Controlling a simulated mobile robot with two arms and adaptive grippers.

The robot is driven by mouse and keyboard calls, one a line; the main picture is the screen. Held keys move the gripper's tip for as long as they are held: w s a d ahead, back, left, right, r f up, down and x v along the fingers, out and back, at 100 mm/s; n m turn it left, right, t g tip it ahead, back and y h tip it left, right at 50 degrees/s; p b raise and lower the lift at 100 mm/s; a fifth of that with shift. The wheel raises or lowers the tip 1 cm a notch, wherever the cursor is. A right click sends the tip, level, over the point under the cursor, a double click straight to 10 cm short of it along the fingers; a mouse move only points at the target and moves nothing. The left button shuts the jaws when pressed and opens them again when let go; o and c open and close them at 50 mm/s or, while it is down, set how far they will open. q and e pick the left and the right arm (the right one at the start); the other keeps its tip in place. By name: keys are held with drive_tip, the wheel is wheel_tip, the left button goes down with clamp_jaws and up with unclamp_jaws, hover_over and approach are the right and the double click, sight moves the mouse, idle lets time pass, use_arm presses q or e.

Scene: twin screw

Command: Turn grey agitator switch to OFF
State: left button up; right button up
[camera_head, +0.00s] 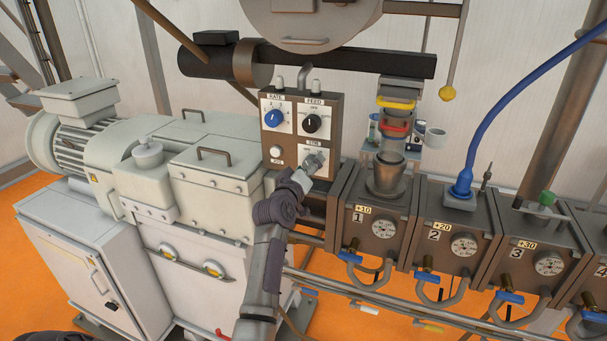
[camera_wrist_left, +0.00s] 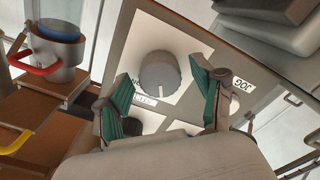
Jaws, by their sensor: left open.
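The grey agitator switch (camera_wrist_left: 160,72) is a round grey knob with a pale pointer line, on a white plate of the brown control panel (camera_head: 270,180). In the head view the plate (camera_head: 323,158) sits at the panel's lower right, and my left gripper (camera_head: 306,177) largely covers the knob. In the left wrist view my left gripper (camera_wrist_left: 162,82) is open, its green-padded fingers spread on either side of the knob. A clear gap shows at the knob's left; contact at its right side cannot be told. My right gripper is not in view.
The panel also carries a blue RATE knob (camera_head: 273,118), a black FEED knob (camera_head: 312,123) and a white JOG button (camera_head: 276,152). Right of it stand numbered grey units with gauges (camera_head: 384,228) and a metal cup (camera_head: 387,178). A white machine (camera_head: 200,190) stands left.

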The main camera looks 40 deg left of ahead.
use_arm(q)
drive_tip(key=v, duration=1.1)
drive_tip(key=shift+s, duration=0.3)
drive_tip(key=shift+f, duration=0.1)
